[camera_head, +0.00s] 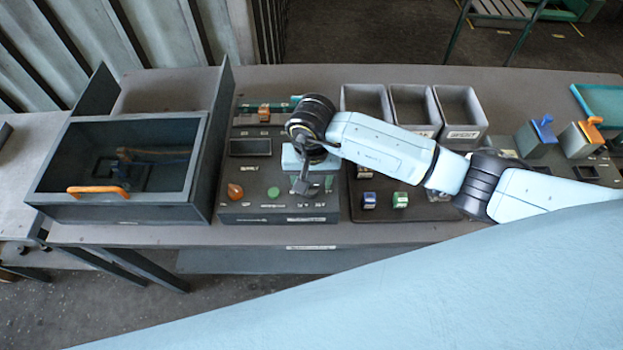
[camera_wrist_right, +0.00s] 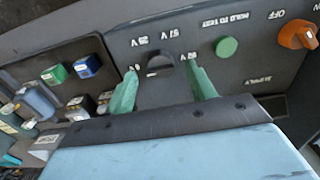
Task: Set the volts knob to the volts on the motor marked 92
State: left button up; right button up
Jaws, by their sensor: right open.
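My right gripper (camera_head: 308,187) is over the right front part of the grey control panel (camera_head: 250,211). In the right wrist view, its two green fingers (camera_wrist_right: 162,88) stand apart, open, with the dark volts knob (camera_wrist_right: 160,66) between and just beyond them. I cannot tell whether they touch it. Small white volt labels ring the knob; the pointer's setting is not clear. Small motor-like blocks, one blue (camera_head: 370,200) and one green (camera_head: 400,200), stand right of the panel, with others partly hidden by my arm. I cannot read a 92 on any. My left gripper is not in view.
The panel also has an orange knob (camera_head: 235,191) and a green button (camera_head: 273,192). A dark box with an orange handle (camera_head: 98,190) stands at left. Three grey bins (camera_head: 414,98) stand behind my right arm. Blue and orange clamp-like fixtures (camera_head: 540,135) are at right.

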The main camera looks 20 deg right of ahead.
jog(key=shift+f, duration=0.8)
jog(key=shift+c, duration=0.4)
